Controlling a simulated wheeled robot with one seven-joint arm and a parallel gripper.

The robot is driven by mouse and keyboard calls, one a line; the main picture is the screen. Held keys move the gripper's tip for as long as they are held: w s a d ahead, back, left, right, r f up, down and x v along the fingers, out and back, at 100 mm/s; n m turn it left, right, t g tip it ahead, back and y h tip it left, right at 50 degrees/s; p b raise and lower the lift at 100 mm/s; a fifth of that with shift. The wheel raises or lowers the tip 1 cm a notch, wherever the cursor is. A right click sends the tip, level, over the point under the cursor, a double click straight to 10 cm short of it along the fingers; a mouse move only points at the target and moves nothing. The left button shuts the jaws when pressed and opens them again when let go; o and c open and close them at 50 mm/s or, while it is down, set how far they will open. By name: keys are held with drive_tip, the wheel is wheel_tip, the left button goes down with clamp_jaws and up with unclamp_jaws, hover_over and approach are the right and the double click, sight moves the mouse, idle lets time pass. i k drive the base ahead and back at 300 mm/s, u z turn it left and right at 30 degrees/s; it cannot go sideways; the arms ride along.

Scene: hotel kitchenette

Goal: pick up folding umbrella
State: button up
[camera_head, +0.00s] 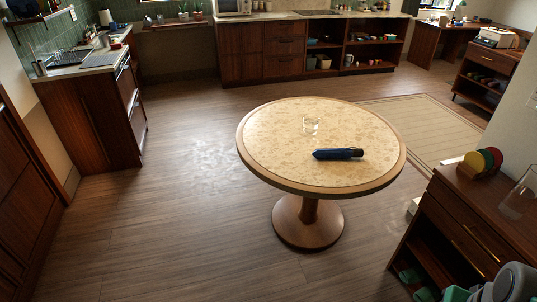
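A dark blue folding umbrella (333,154) with a black end at its right lies on the round table (270,165), near the middle of its front half. It lies flat, roughly left to right, and nothing covers it.
Open wooden floor (190,190) surrounds the table on its left and front. A wooden cabinet (470,235) with colored discs (480,162) and a glass pitcher (520,192) on top stands at right. Kitchen counters line the back and left. A rug (425,130) lies behind right.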

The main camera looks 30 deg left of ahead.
sight(338, 153)
drive_tip(key=u, duration=2.1)
drive_tip(key=i, duration=1.8)
drive_tip(key=z, duration=2.95)
